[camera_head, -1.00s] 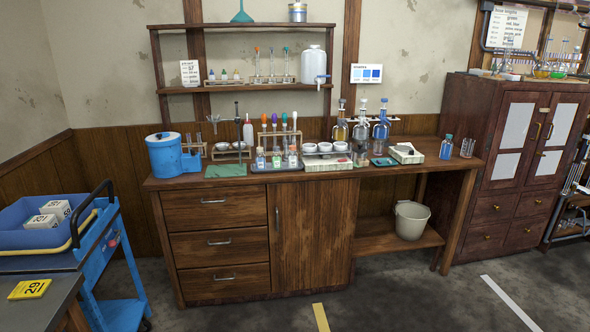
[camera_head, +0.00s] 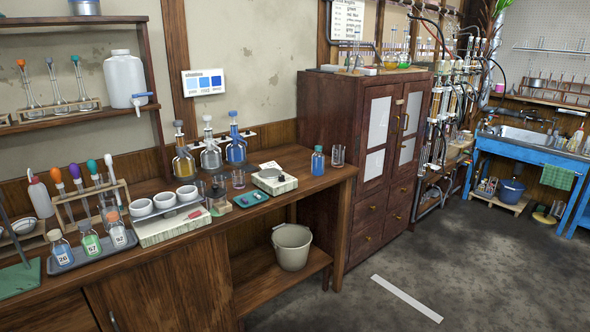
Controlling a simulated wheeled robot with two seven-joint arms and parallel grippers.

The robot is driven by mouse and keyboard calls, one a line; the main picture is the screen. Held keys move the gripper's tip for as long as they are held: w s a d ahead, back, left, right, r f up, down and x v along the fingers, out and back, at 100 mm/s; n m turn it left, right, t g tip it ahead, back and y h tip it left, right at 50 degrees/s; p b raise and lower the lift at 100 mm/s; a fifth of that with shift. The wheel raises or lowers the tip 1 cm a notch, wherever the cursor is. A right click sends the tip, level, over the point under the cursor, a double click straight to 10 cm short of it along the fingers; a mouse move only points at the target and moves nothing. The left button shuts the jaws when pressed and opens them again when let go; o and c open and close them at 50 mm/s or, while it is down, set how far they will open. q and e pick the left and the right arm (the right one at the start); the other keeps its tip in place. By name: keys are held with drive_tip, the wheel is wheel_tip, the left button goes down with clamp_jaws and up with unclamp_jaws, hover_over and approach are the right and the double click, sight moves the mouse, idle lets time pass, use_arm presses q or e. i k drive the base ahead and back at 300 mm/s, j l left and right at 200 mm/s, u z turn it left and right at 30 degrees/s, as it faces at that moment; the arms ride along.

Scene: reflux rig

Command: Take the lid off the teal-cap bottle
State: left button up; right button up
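A small bottle with a teal-blue cap (camera_head: 318,160) stands upright near the right end of the wooden bench. Neither of my grippers is in view.
Stoppered flasks (camera_head: 236,148) stand behind. A bucket (camera_head: 292,247) sits on the lower shelf. A cabinet (camera_head: 335,150) stands beyond. The floor in front is clear.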

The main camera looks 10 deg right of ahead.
sight(318, 157)
drive_tip(key=i+l+z, duration=0.1)
drive_tip(key=i+z, duration=0.7)
drive_tip(key=i, duration=0.2)
